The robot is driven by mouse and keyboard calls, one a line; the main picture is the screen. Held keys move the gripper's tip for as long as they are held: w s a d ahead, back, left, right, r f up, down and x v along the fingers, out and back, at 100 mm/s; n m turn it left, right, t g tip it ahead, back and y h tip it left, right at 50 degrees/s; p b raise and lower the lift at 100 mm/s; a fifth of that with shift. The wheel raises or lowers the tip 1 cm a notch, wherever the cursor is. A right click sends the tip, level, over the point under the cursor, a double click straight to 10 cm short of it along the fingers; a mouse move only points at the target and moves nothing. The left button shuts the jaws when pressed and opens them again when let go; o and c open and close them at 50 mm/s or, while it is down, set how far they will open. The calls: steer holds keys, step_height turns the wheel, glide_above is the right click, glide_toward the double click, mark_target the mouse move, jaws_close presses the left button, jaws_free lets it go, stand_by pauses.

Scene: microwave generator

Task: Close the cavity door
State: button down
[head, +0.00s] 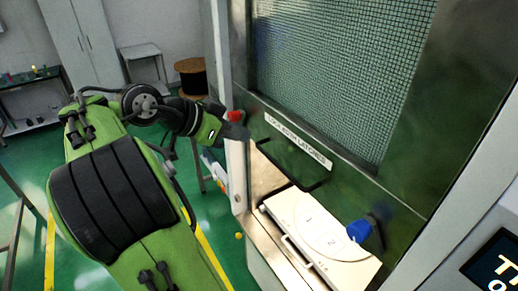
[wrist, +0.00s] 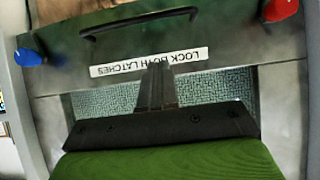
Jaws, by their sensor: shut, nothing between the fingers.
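The cavity door (head: 420,150) is a dark metal panel with a mesh window (head: 340,60), a white "LOCK BOTH LATCHES" label (head: 297,142) and a black bar handle (head: 295,178). A red latch knob (head: 235,116) is at its left and a blue one (head: 360,230) at its lower right. The cavity stands open below the door. My gripper (head: 243,132) is shut and empty at the door's left side in the head view. In the wrist view its fingers (wrist: 157,75) overlap the upside-down label (wrist: 148,62); contact is unclear. The red (wrist: 280,10) and blue (wrist: 27,57) knobs also show there.
A pale tray (head: 340,262) marked 1 and 2 sits below the door. A display panel (head: 495,265) is at the lower right. A cable spool (head: 192,76), a small table (head: 140,50) and a grey cabinet (head: 75,35) stand behind. The green floor has yellow lines.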

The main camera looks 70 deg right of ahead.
steer(key=x, duration=0.2)
steer(key=f+x, duration=0.1)
steer(key=x, duration=0.2)
steer(key=a+x, duration=0.1)
steer(key=x, duration=0.2)
steer(key=shift+w+d+f, duration=0.15)
steer(key=shift+w+f, duration=0.1)
steer(key=shift+f, duration=0.6)
steer(key=shift+f, duration=0.1)
